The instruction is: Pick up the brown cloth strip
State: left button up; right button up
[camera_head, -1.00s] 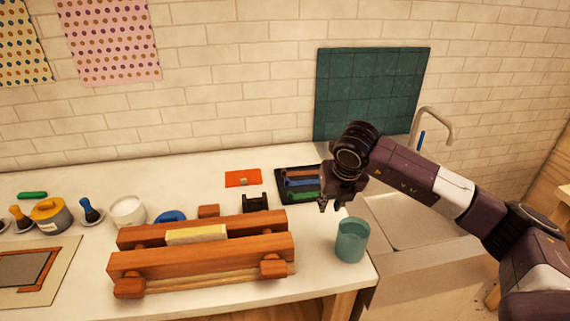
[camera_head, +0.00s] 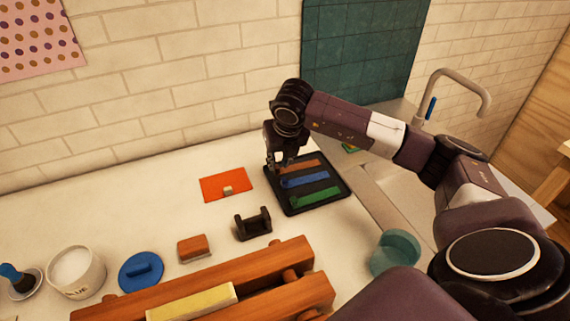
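The brown cloth strip (camera_head: 301,167) lies in a black tray (camera_head: 335,194), at the far side, above a blue strip (camera_head: 304,180) and a green strip (camera_head: 316,197). My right gripper (camera_head: 275,165) points down at the left end of the brown strip, close to the tray's far left corner. Its fingers are small and dark here, and I cannot tell whether they are open or whether they touch the strip. My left gripper is not in view.
An orange-red pad (camera_head: 226,183) lies left of the tray. A teal cup (camera_head: 396,252) stands at the right, near the sink.

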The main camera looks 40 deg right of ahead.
aim_at(277, 168)
jog(key=shift+d+f, duration=0.15)
jog(key=shift+f, duration=0.1)
jog(key=shift+w+d+f+p, duration=0.1)
jog(key=shift+w+f+p, duration=0.2)
jog(key=shift+p, duration=0.25)
jog(key=x, duration=0.1)
jog(key=p+x, duration=0.1)
jog(key=x, duration=0.1)
jog(key=shift+w+d+f, duration=0.15)
jog(key=shift+w, duration=0.15)
jog(key=shift+w+f, duration=0.1)
jog(key=shift+f, duration=0.3)
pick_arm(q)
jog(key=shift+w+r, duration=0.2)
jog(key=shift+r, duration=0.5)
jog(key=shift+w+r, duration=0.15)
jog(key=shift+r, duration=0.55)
pick_arm(e)
jog(key=c, duration=0.5)
